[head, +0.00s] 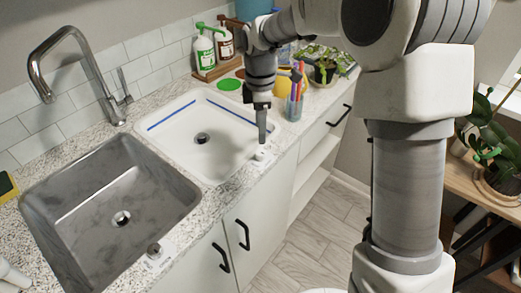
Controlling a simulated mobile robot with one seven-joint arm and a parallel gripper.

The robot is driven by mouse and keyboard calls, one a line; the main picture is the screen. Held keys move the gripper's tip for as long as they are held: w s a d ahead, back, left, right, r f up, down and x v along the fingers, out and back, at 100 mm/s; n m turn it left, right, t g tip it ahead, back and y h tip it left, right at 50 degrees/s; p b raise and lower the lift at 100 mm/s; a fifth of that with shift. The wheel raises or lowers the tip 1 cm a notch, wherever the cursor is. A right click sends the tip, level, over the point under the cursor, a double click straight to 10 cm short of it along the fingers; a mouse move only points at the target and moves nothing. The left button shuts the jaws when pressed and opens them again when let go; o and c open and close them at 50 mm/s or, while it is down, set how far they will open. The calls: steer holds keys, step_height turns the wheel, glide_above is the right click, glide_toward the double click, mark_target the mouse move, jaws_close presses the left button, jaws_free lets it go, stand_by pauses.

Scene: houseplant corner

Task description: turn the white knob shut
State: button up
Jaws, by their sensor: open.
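A small white knob (261,155) sits on a pale plate at the front right corner of the white basin (180,155). My gripper (262,140) points straight down over this knob, its fingertips just above or beside it; I cannot tell whether they touch. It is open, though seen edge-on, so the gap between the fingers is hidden. A second, greyer knob (155,249) is on a pale plate at the front edge of the steel sink (112,210). The knobs' turn angles are too small to read.
A cup of coloured pens (293,106) stands close to the right of my gripper. A tall faucet (75,70) rises at the left. The floor is clear before the cabinets.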

mark_target(261, 152)
step_height(261, 152, down, 8)
steer(key=shift+f+b, duration=0.1)
steer(key=shift+b, duration=0.35)
jaws_close()
